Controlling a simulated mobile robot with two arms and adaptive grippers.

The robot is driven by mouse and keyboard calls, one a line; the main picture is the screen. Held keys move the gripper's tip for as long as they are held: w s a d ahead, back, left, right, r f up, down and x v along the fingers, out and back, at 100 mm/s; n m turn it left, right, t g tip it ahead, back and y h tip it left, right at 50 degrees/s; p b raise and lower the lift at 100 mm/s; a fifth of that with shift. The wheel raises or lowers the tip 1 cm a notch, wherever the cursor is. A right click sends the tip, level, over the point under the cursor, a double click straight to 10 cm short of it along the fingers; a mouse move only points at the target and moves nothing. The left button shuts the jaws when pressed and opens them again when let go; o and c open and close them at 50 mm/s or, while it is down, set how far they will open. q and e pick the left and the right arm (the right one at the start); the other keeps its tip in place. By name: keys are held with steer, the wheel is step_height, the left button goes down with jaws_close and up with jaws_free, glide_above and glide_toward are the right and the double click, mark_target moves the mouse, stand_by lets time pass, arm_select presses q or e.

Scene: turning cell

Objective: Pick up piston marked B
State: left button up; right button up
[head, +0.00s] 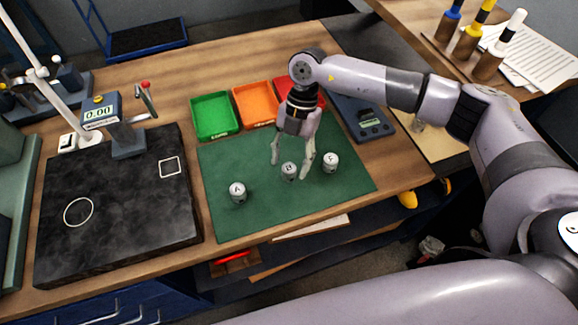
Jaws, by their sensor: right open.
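The piston marked B (289,172) is a small silver cylinder standing upright on the green mat (255,223), in the middle of a row of three. Its letter is small and hard to read. Piston A (238,193) stands to its left and piston C (331,162) to its right. My right gripper (291,168) points down over the middle piston. It is open, with one finger to the left of the piston and the other to its right, between it and piston C. I cannot tell whether a finger touches it. My left gripper is not in view.
Green (214,117), orange (256,104) and red (290,90) trays stand behind the mat. A black plate (115,215) with a gauge stand (127,138) fills the left. The mat's front is clear.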

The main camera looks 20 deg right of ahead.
steer(key=shift+x, duration=1.3)
steer(key=shift+c, duration=0.5)
steer(key=shift+w, duration=0.1)
jaws_close()
